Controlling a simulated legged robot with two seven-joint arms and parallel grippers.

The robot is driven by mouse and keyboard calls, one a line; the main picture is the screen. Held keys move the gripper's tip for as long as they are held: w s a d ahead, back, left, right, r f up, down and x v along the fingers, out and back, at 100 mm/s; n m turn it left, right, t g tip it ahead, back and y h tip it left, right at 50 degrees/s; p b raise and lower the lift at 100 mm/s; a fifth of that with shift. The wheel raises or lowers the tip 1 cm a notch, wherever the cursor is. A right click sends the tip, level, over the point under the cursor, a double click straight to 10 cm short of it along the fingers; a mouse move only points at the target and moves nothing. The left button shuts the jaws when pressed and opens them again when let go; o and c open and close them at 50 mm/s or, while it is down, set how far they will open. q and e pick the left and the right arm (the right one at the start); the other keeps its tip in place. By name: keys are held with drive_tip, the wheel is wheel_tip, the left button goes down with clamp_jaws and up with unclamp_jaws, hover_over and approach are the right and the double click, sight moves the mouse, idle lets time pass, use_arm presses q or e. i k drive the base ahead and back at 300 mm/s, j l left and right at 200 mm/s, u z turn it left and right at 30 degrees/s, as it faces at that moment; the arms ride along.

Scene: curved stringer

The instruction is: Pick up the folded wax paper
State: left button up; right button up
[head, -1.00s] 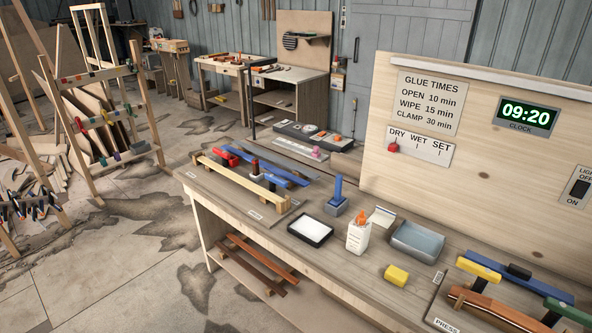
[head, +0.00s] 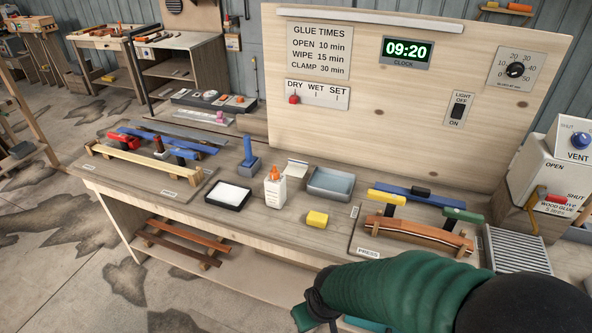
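A small pale folded sheet (head: 297,169) lies on the bench behind the white glue bottle (head: 275,190) and left of the grey basin; it looks like the folded wax paper, though it is small here. Nothing touches it from my side. My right arm, in a green sleeve with a dark cuff, comes in from the lower right and crosses the bottom of the head view in front of the bench. Its gripper fingers do not show. My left arm and gripper are out of view.
A press with curved strips (head: 418,234) is to the right. An upright board (head: 400,140) rises behind.

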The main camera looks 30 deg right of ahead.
sight(296, 168)
drive_tip(key=i+l, duration=0.4)
drive_tip(key=i, duration=0.25)
drive_tip(key=i+l+u, duration=0.1)
drive_tip(key=i+l, duration=0.3)
drive_tip(key=i, duration=0.2)
